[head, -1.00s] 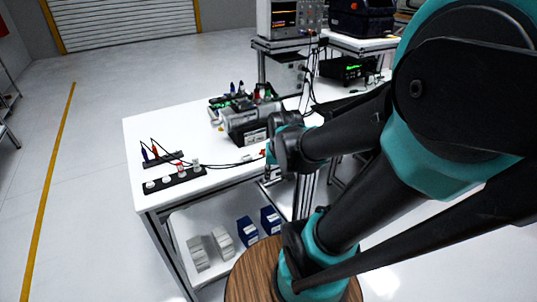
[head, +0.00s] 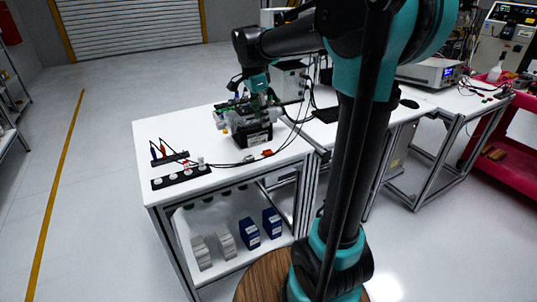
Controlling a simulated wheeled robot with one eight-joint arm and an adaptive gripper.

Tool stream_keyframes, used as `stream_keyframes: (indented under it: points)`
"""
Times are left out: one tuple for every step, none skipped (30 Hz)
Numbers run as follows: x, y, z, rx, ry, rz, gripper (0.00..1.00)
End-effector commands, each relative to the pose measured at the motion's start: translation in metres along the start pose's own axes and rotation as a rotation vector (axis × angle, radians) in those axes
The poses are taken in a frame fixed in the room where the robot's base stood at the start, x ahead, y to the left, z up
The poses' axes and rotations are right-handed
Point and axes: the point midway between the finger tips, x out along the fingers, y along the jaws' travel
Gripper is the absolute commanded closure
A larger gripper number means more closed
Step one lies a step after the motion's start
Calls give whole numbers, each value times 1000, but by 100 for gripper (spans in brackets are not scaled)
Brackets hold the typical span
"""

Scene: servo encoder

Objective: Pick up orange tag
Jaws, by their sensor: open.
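A small orange-red tag (head: 267,153) lies on the white table (head: 225,182) near its right front edge, beside a black cable. My gripper (head: 258,98) hangs from the bent arm, pointing down over the servo rig (head: 252,134) at the back of the table. It is above and behind the tag, apart from it. The gripper is open and appears empty. Its fingertips are small and hard to tell from the dark and green parts of the rig behind them.
A black strip with white knobs (head: 180,177) and a smaller strip with coloured plugs (head: 171,158) stand at the table's left. Black cables run across the table to the right. Blue boxes (head: 249,233) sit on the lower shelf. The table's front middle is clear.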

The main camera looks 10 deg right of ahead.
Motion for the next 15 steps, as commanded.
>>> stream_keyframes:
  points:
    - [11, 0, 0, 1, 0, 0, 53]
    - [17, 0, 0, 0, 0, 0, 53]
    - [25, 0, 0, 0, 0, 0, 53]
    - [31, 0, 0, 0, 0, 0, 53]
    - [37, 0, 0, 0, 0, 0, 53]
    - [45, 0, 0, -1, 0, 0, 53]
    - [51, 0, 0, -1, 0, 0, 53]
    - [56, 0, 0, -1, 0, 0, 53]
    - [63, 0, 0, -1, -1, 0, 53]
    - [68, 0, 0, -1, 0, 0, 53]
    - [72, 0, 0, -1, -1, 0, 53]
    - [77, 0, 0, -1, -1, 0, 53]
    - [80, 0, 0, -1, -1, 0, 53]
    - [83, 0, 0, -1, -1, -1, 53]
    - [85, 0, 0, -1, -1, -1, 53]
